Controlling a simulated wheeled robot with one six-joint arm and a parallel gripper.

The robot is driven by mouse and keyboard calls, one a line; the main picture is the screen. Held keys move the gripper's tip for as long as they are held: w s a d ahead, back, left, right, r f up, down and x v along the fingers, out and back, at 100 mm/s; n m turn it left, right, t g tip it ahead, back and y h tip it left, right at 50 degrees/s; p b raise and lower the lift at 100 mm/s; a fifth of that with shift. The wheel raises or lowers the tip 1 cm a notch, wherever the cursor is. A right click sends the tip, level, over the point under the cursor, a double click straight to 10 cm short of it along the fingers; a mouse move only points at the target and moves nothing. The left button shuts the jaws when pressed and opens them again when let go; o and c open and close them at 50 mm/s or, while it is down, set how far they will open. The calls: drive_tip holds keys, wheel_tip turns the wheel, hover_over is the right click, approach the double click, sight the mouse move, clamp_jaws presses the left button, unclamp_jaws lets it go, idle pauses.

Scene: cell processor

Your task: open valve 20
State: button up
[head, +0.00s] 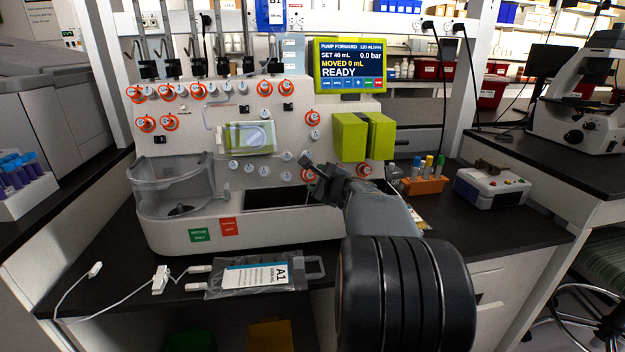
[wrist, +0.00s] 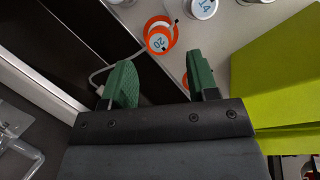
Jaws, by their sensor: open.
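Valve 20 (wrist: 160,42) is a round white knob with a blue number, ringed in orange, on the pale panel. In the wrist view it lies ahead of my gripper (wrist: 163,78), roughly between the two green fingertips and beyond them. The jaws are open and empty, with a clear gap to the knob. In the head view my gripper (head: 326,182) is in front of the lower right of the machine's panel, and an orange-ringed knob (head: 306,175), apparently valve 20, shows just left of it, partly covered. Its handle direction cannot be made out.
Valve 14 (wrist: 203,7) is close by at upper right in the wrist view. Yellow-green blocks (head: 349,137) stick out on the right. A display (head: 350,66) reads READY. A dark open recess (head: 278,197) lies below the panel. A labelled bag (head: 262,276) lies on the counter.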

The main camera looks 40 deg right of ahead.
sight(312, 176)
drive_tip(key=shift+x, duration=2.15)
drive_tip(key=c, duration=0.9)
